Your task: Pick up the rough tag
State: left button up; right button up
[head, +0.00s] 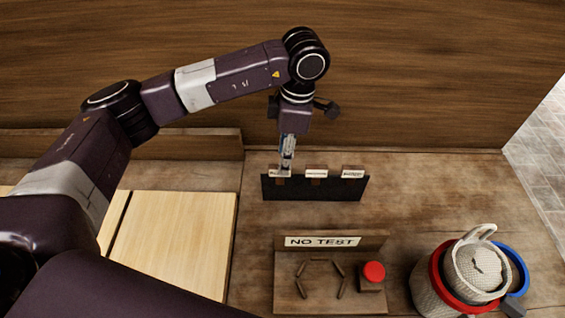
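Several small tags stand in a row along a black rack on the bench. They are a left tag (276,174), a middle tag (316,170) and a right tag (353,171), each with a pale label. The lettering is too small to tell which is the rough tag. My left gripper (285,166) points down at the left tag, its fingertips at the tag's top edge and partly covering its label. The fingers show nearly edge-on, so I cannot tell whether they are closed on it. My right gripper is not recognisable in view.
A "NO TEST" board (322,242) with wooden sticks and a red button (374,271) stands in front of the rack (316,189). Woven baskets (478,268) with red and blue rims stand at lower right. Pale boards (172,240) lie left. A wooden wall rises behind.

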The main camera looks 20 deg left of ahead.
pick_arm(q)
jog(key=shift+s+a+f, duration=0.15)
jog(key=shift+s+f, duration=0.05)
jog(key=shift+f, duration=0.15)
jog(key=f+p, duration=0.2)
jog(key=f, duration=0.2)
jog(key=shift+a+f+p, duration=0.2)
jog(key=shift+a+p, duration=0.2)
jog(key=shift+f, duration=0.35)
jog(key=shift+c, duration=0.6)
jog(key=shift+r, duration=0.1)
jog(key=c, duration=0.9)
